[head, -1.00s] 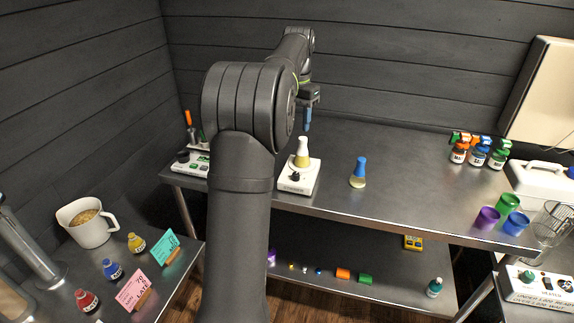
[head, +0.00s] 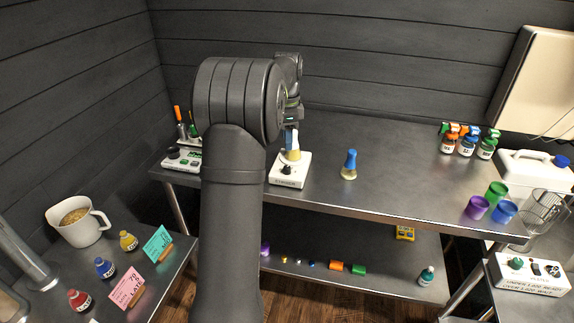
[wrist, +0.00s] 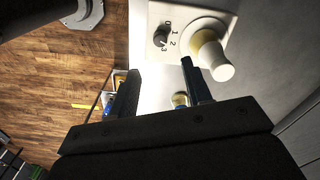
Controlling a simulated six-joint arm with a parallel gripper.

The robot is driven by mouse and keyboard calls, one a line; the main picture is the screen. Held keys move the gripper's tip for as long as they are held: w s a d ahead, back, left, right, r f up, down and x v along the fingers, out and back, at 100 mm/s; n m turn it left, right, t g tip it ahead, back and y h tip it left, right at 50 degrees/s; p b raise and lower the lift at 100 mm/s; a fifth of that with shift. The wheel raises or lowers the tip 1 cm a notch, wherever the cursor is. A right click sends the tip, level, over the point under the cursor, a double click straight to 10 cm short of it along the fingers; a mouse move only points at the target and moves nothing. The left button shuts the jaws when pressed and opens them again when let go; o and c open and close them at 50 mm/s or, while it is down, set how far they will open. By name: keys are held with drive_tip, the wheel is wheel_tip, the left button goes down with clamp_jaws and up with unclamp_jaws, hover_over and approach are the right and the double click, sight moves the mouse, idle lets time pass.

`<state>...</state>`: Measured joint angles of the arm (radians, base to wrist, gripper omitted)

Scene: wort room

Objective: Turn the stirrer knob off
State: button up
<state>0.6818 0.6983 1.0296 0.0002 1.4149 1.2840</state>
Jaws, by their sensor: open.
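The stirrer (head: 291,178) is a white box on the metal bench, with a dark knob (head: 286,169) on its face. In the wrist view the dark round knob (wrist: 160,38) sits near the top, with the digits 0 to 3 printed beside it; I cannot tell surely which digit it points at. A flask with a pale top and yellow lower part (wrist: 209,52) stands on the stirrer. My gripper (wrist: 160,78) is open and empty, its fingers apart, below the knob in the wrist view.
A blue-topped flask (head: 350,163) stands right of the stirrer. A white device (head: 182,159) sits to the left, partly behind my arm. Spray bottles (head: 467,145) and coloured cups (head: 490,204) are far right.

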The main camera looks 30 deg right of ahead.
sight(287, 167)
wheel_tip(287, 167, down, 11)
drive_tip(key=shift+r, duration=0.1)
idle(0.3)
clamp_jaws()
